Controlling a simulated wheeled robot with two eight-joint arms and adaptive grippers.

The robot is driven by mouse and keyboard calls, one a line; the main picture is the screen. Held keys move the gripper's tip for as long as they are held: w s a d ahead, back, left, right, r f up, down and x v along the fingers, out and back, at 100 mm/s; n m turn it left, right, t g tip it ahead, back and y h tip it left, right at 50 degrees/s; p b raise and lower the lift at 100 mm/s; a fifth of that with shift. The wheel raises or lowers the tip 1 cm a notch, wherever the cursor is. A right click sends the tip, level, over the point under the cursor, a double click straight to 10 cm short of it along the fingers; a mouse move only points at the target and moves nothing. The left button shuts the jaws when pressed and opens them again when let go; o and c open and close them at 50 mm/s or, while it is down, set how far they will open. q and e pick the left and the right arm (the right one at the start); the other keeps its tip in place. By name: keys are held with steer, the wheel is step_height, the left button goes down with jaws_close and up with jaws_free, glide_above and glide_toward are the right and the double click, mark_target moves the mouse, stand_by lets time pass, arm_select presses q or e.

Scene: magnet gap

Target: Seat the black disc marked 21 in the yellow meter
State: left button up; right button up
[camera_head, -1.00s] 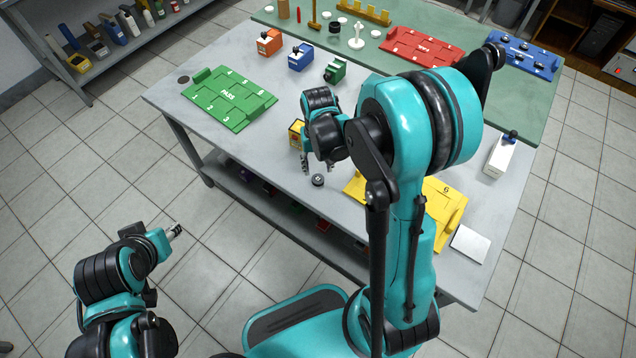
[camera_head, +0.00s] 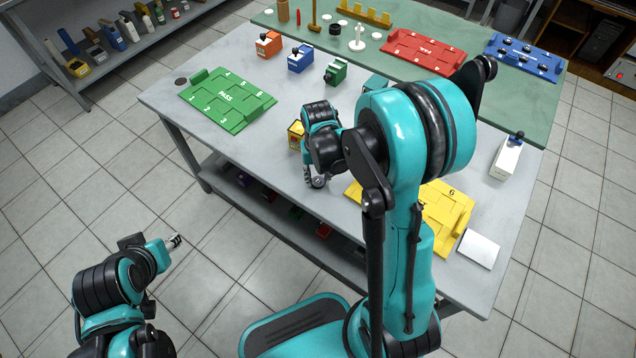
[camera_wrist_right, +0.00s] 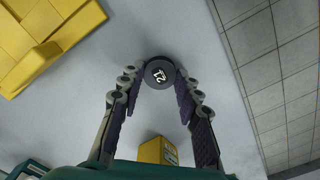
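The black disc marked 21 (camera_wrist_right: 160,72) lies flat on the grey table between the fingertips of my right gripper (camera_wrist_right: 160,76). Both fingertips appear to touch its sides, so the gripper looks shut on it. In the head view, my right gripper (camera_head: 316,181) is low at the table's front edge and covers most of the disc. The yellow meter (camera_head: 295,136), a small box, stands just behind the gripper, partly hidden by it. Its yellow body shows in the right wrist view (camera_wrist_right: 152,151). My left gripper (camera_head: 174,241) is away from the table, over the floor; its fingers are too small to judge.
A yellow tray (camera_head: 447,212) lies right of my right gripper, partly behind my arm. A green PASS tray (camera_head: 228,98) lies left. Orange (camera_head: 268,45), blue (camera_head: 300,58) and green (camera_head: 336,73) meters stand farther back.

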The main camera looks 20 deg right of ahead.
steer(key=shift+c, duration=0.4)
steer(key=shift+r+p, duration=1.9)
steer(key=shift+r, duration=0.65)
arm_select(q)
step_height(320, 180, up, 4)
steer(key=shift+f, duration=0.1)
